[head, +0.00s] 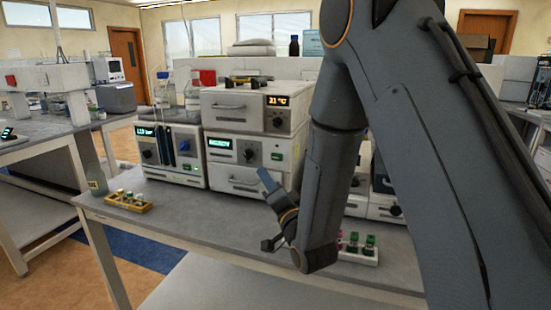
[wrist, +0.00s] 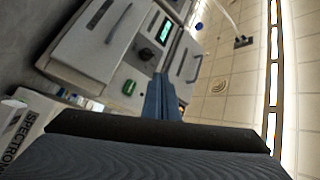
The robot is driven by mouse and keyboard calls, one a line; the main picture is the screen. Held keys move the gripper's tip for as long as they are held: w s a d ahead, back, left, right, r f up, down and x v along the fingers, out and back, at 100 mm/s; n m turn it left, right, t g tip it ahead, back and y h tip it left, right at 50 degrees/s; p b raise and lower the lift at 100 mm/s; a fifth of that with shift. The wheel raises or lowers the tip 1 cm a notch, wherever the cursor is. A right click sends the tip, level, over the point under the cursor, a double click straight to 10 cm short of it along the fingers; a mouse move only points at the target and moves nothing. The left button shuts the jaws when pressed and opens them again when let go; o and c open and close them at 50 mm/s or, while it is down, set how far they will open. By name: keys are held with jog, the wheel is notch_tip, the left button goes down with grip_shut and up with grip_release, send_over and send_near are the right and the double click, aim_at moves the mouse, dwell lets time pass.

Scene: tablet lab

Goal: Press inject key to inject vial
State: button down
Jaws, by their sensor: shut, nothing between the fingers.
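The white instrument stack (head: 250,122) stands on the bench, with a green-lit display (head: 219,143) and a dark knob on its middle unit. A small green key (head: 277,157) sits right of the knob; I cannot read whether it is marked inject. The key also shows in the wrist view (wrist: 129,87), left of my fingers. My gripper (head: 266,180) is shut and empty, its blue fingers in front of the stack's lower drawer, below and left of the green key in the head view. Whether the fingertips touch the instrument cannot be told. No vial is visible in the instrument.
A yellow rack with vials (head: 129,201) is at the bench's left front. Another instrument (head: 172,155) stands left of the stack. The bench front between is clear.

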jog(key=w+d+b, duration=0.1)
jog(key=w+d, duration=0.2)
jog(key=w, duration=0.5)
jog(key=shift+b, duration=0.3)
jog(key=shift+w, duration=0.25)
dwell(1.7)
jog(key=shift+w+d, duration=0.15)
jog(key=shift+w, duration=0.1)
jog(key=shift+w+d+b, duration=0.1)
jog(key=shift+w+b, duration=0.25)
dwell(0.7)
jog(key=shift+s, duration=0.1)
jog(key=shift+s+a, duration=0.25)
jog(key=shift+s, duration=0.4)
jog(key=shift+s+a+p, duration=0.15)
jog(key=shift+s+a, duration=0.15)
jog(key=shift+s, duration=0.5)
jog(key=shift+s+a+p, duration=0.15)
jog(key=shift+s+a, duration=0.15)
jog(key=shift+s, duration=0.5)
jog(key=shift+s+a+p, duration=0.15)
jog(key=shift+s+a, duration=0.15)
jog(key=shift+s, duration=0.5)
